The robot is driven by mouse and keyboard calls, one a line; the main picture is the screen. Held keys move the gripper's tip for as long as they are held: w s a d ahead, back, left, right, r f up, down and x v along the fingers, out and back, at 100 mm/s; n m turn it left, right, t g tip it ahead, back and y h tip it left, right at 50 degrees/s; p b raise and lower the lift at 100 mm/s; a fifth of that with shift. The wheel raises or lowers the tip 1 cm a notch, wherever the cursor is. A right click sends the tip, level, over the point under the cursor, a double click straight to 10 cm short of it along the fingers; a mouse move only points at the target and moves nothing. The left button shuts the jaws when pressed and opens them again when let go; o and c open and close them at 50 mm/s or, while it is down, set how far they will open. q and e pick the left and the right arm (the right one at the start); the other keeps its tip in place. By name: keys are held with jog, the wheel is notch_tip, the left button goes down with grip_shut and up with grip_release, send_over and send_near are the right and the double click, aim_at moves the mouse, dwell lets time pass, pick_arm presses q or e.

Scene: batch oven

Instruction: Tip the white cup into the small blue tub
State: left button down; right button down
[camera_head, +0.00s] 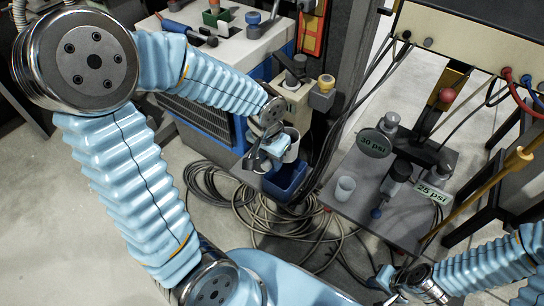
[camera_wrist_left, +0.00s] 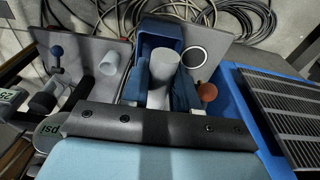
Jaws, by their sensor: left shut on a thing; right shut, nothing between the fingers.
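My left gripper (camera_head: 279,152) is shut on the white cup (camera_head: 291,145), near the small blue tub (camera_head: 287,182). In the left wrist view the cup (camera_wrist_left: 160,85) stands between the two blue fingers (camera_wrist_left: 160,84), with its far end towards the tub (camera_wrist_left: 150,28). I cannot tell the cup's exact tilt or see what is in it. No poured material shows in the tub; its inside is mostly hidden in the head view. My right gripper (camera_head: 387,284) is shut and empty at the bottom, low and well right of the tub.
A second pale cup (camera_head: 345,188) stands on the grey plate (camera_head: 400,215) at the right, near the "30 psi" (camera_head: 374,143) and "25 psi" (camera_head: 433,193) signs. Coiled cables (camera_head: 255,215) lie on the floor. A blue-sided machine (camera_head: 203,125) stands at the left.

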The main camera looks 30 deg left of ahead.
aim_at(284, 161)
pick_arm(q)
jog(key=f+g+y, duration=0.1)
jog(key=g+y, duration=0.1)
jog(key=f+g+y, duration=0.1)
jog(key=y, duration=0.1)
jog(key=shift+w+d+f+g+p, duration=0.2)
jog(key=shift+g+p, duration=0.1)
jog(key=shift+g, duration=0.1)
jog(key=shift+r+g+y+p, duration=0.25)
jog(key=shift+g+y+p, duration=0.15)
jog(key=shift+y+p, duration=0.25)
jog(key=shift+w+d+r+g+y+p, duration=0.1)
jog(key=shift+w+d+g+y+p, duration=0.1)
jog(key=shift+g+y+p, duration=0.3)
jog(key=shift+w+d+r+g+y+p, duration=0.15)
jog(key=shift+g+y+p, duration=0.15)
jog(key=shift+y, duration=0.25)
jog(key=shift+w+d+m+g+y+p, duration=0.15)
jog(key=shift+d+g+y, duration=0.1)
jog(key=shift+g+y, duration=0.4)
jog(key=shift+w+d+m+g+y+p, duration=0.1)
jog(key=shift+w+d+g+y+p, duration=0.1)
jog(key=shift+g+y, duration=0.45)
jog(key=shift+w+d+m+g+y+p, duration=0.15)
jog(key=shift+d+g+y, duration=0.2)
jog(key=shift+y, duration=0.45)
jog(key=shift+a, duration=0.15)
